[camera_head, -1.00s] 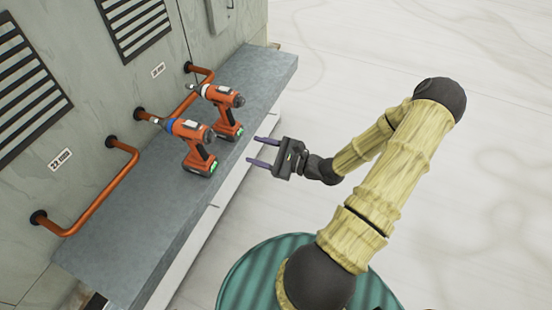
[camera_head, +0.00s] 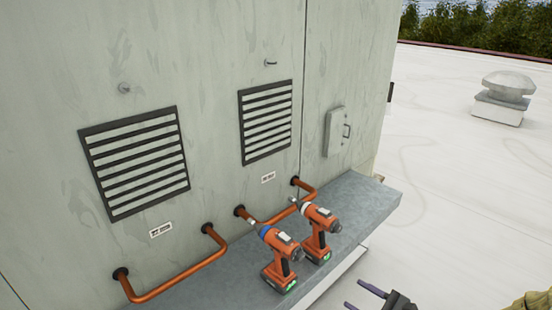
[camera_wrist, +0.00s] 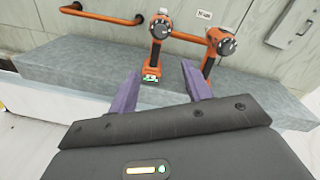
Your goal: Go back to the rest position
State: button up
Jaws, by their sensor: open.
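My gripper (camera_head: 362,297) is at the bottom right edge of the head view, mostly cut off. In the wrist view my gripper (camera_wrist: 160,92) is open, its two purple fingers apart with nothing between them. Two orange drills stand upright on the grey ledge (camera_head: 215,290). The drill with the blue collar (camera_head: 279,257) is nearer, and the drill with the white collar (camera_head: 318,232) is beyond it. In the wrist view the blue-collar drill (camera_wrist: 156,48) and the white-collar drill (camera_wrist: 217,46) stand beyond the fingers, apart from them.
Copper pipes (camera_head: 178,278) stick out from the cooler wall (camera_head: 215,60) above the ledge. The wall has two louvred vents (camera_head: 135,160) and a small grey box (camera_head: 336,131). A roof vent (camera_head: 503,97) stands far right.

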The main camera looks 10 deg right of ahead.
jog(key=w+a+f+n+g+h, duration=0.1)
jog(key=w+f+n+g+h, duration=0.3)
jog(key=n+g+h, duration=0.6)
jog(key=s+a+r+n+g+h, duration=0.1)
jog(key=s+a+r+n, duration=0.8)
jog(key=a+r+n, duration=0.2)
jog(key=shift+s+r+n, duration=0.25)
jog(key=shift+s+n, duration=0.1)
jog(key=shift+n, duration=0.75)
